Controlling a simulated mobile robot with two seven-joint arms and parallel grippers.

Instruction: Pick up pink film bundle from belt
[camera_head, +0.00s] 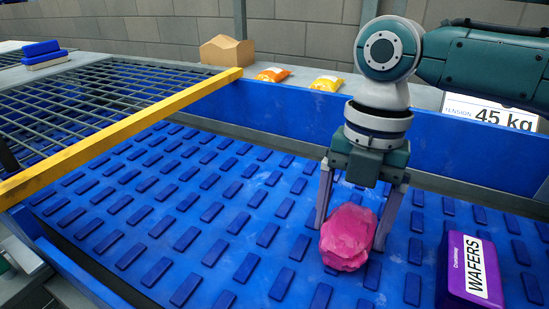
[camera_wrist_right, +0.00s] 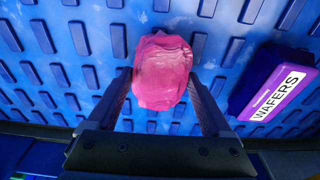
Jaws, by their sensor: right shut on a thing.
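The pink film bundle (camera_head: 347,238) is a crumpled pink lump at the blue belt (camera_head: 215,215), right of centre in the head view. My right gripper (camera_head: 356,235) points down with one finger on each side of the bundle and is shut on it. In the right wrist view the bundle (camera_wrist_right: 162,72) sits between the fingertips of my right gripper (camera_wrist_right: 160,85). Whether the bundle touches the belt or is slightly above it I cannot tell. My left gripper is not in view.
A purple wafers box (camera_head: 455,268) lies on the belt to the right of the bundle. A yellow bar (camera_head: 120,137) and a metal grid (camera_head: 85,95) are at left. Two orange-yellow packets (camera_head: 272,75) and a cardboard box (camera_head: 227,51) stand behind the blue side wall. The belt left of the bundle is clear.

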